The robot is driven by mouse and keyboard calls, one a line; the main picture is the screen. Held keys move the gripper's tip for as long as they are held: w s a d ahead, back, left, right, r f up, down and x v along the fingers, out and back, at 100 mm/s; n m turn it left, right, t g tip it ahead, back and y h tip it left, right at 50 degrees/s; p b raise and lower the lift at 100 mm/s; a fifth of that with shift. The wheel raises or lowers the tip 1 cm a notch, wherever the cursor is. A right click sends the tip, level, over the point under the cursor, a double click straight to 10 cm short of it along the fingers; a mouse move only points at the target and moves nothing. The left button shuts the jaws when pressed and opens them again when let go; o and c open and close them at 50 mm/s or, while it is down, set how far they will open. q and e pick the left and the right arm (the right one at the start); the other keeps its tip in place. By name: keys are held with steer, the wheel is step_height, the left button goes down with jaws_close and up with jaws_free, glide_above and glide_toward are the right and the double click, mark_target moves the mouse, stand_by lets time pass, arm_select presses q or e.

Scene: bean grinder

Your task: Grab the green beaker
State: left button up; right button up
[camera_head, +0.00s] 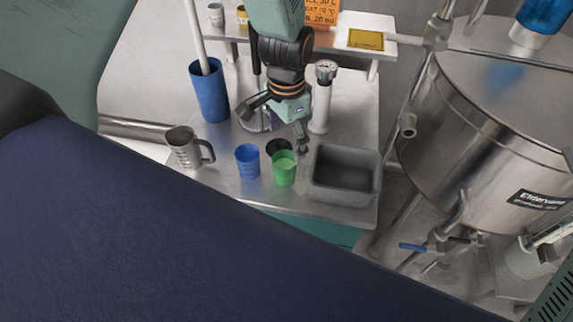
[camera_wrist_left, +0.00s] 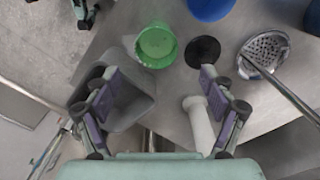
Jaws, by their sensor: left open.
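The green beaker (camera_head: 284,168) stands upright on the metal table, between a blue cup (camera_head: 248,161) and a grey tub (camera_head: 345,175). In the wrist view the green beaker (camera_wrist_left: 156,46) shows from above, beyond my fingertips. My left gripper (camera_head: 273,130) is open and empty, above and behind the beaker, apart from it. In the wrist view the two fingers of my left gripper (camera_wrist_left: 152,82) are spread wide. Part of what looks like my right gripper (camera_wrist_left: 84,12) shows at the top left edge of the wrist view; its jaws are not clear.
A black disc (camera_head: 278,146) lies just behind the beaker. A strainer (camera_wrist_left: 264,52) with a long handle, a white cylinder (camera_head: 320,108), a tall blue container (camera_head: 209,92) and a grey jug (camera_head: 187,148) stand around. A big steel tank (camera_head: 480,130) is at right.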

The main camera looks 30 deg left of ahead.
mark_target(284, 162)
arm_select(q)
steer(key=f, duration=0.4)
steer(key=s+f, duration=0.1)
steer(key=f, duration=0.1)
steer(key=shift+s+a+f, duration=0.1)
steer(key=shift+a+f, duration=0.05)
steer(key=shift+f, duration=0.1)
steer(key=shift+d+f, duration=0.25)
steer(key=shift+f, duration=0.25)
steer(key=shift+a, duration=0.1)
steer(key=shift+a, duration=0.1)
steer(key=c, duration=1.3)
steer(key=shift+c, duration=0.2)
